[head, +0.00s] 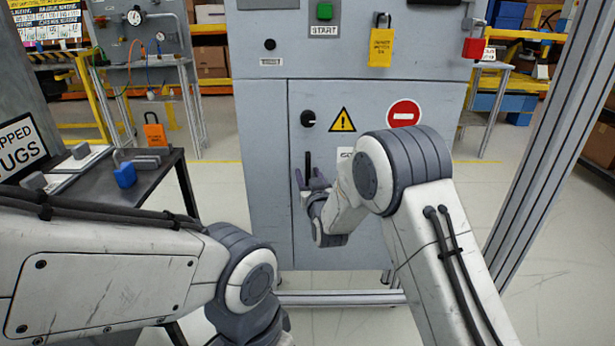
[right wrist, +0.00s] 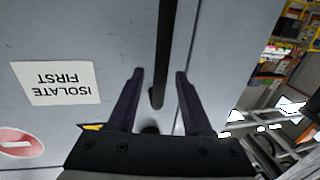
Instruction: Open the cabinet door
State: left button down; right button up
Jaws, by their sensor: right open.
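The grey cabinet door (head: 365,230) is shut, with a black vertical bar handle (head: 308,160) near its left edge. My right gripper (head: 312,180) is at the handle's lower part, in front of the door. In the right wrist view the gripper (right wrist: 160,72) is open, and the handle (right wrist: 166,40) runs between its two fingers, with a gap on both sides. I cannot tell how deep the handle sits between them. My left arm comes in from the left and bends down at the bottom; its gripper is out of view.
A black knob (head: 308,118) sits above the handle. Warning signs (head: 343,120) are on the door. A dark side table (head: 110,185) with a blue padlock (head: 124,175) stands at left. A metal post (head: 545,120) rises at right. The floor before the cabinet is partly hidden by my arms.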

jog(key=shift+w, duration=0.4)
grip_shut()
dwell(1.2)
